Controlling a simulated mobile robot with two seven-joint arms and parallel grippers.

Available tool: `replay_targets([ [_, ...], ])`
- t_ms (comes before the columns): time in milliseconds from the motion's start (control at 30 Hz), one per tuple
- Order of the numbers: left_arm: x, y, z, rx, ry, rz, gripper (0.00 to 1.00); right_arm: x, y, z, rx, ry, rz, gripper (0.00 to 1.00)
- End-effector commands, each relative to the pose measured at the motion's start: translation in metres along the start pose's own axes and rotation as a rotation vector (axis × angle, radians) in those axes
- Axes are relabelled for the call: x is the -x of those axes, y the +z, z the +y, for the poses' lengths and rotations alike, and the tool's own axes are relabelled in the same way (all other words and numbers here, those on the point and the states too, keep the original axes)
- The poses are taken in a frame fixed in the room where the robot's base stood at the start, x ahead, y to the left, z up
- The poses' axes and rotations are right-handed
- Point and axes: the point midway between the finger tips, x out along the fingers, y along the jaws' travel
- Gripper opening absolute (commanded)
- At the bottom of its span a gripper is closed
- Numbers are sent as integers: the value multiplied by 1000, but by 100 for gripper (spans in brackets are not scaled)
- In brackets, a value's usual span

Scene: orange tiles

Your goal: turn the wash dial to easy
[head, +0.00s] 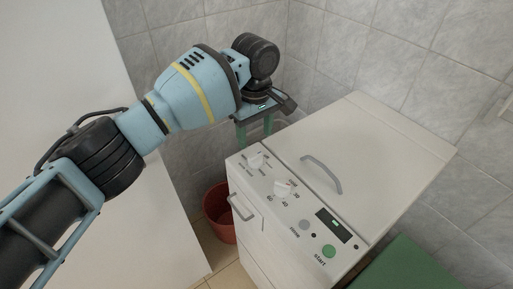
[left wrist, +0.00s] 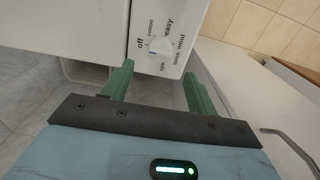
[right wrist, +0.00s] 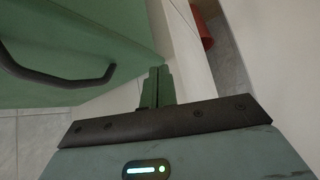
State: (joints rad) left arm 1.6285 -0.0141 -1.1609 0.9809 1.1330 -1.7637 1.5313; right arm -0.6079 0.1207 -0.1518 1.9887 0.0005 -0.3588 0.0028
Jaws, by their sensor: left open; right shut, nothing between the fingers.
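The wash dial (head: 256,160) is a white knob at the far left of the white washer's (head: 370,150) top control panel. My right gripper (right wrist: 158,72) is shut and empty, beside a green surface.
A second white dial (head: 284,187) with temperature numbers, a display (head: 334,226) and a green start button (head: 329,251) share the panel. A grey handle (head: 323,173) rises from the lid. A red bin (head: 219,210) stands left of the washer. A green surface (head: 410,268) lies right.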

Motion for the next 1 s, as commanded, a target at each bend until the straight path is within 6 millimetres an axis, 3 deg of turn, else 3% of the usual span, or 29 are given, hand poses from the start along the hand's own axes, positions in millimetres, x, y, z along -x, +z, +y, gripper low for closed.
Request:
replay_targets([
  [167, -13, 0, 0, -1, -2, -1, 58, 1, 12, -4, -12, -3, -23, 0],
  [600, -72, 0, -1, -1, -2, -1, 58, -4, 11, -5, -17, -3, -18, 0],
  [1000, -78, 0, 0, -1, 0, 0, 58, -4, 9, -3, -9, -3, -14, 0],
])
